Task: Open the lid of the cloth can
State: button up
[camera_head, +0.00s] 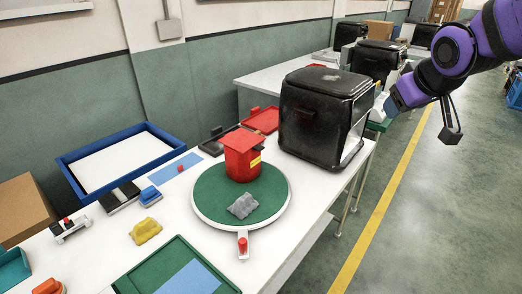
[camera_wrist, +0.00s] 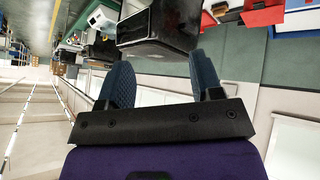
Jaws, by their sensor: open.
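The cloth can, a red can (camera_head: 242,160) with a yellow label, stands upright on a round green turntable (camera_head: 212,217) with a white rim. Its red lid (camera_head: 240,139) looks closed. A crumpled grey cloth (camera_head: 243,206) lies on the turntable in front of the can. My gripper (camera_head: 390,104) is at the upper right, beyond the table's right edge and well apart from the can. In the wrist view my gripper (camera_wrist: 163,78) shows two blue fingers spread wide with nothing between them. Its far fingertips are small and partly hidden in the head view.
A large black box-shaped machine (camera_head: 325,110) stands between the can and my gripper. A blue-rimmed tray (camera_head: 119,159), a yellow block (camera_head: 145,231) and a green tray (camera_head: 172,270) lie left and front. A red button (camera_head: 243,245) is at the turntable's front. The aisle floor (camera_head: 445,215) is clear.

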jog(key=w+a+f+n+t+y, duration=0.15)
jog(key=w+a+f, duration=0.3)
jog(key=w, duration=0.45)
jog(key=n+t+y, duration=0.1)
jog(key=n+y, duration=0.4)
jog(key=y, duration=0.8)
send_near(262, 149)
jog(key=x, duration=1)
jog(key=shift+w+f, duration=0.1)
jog(key=shift+w, duration=0.1)
grip_shut()
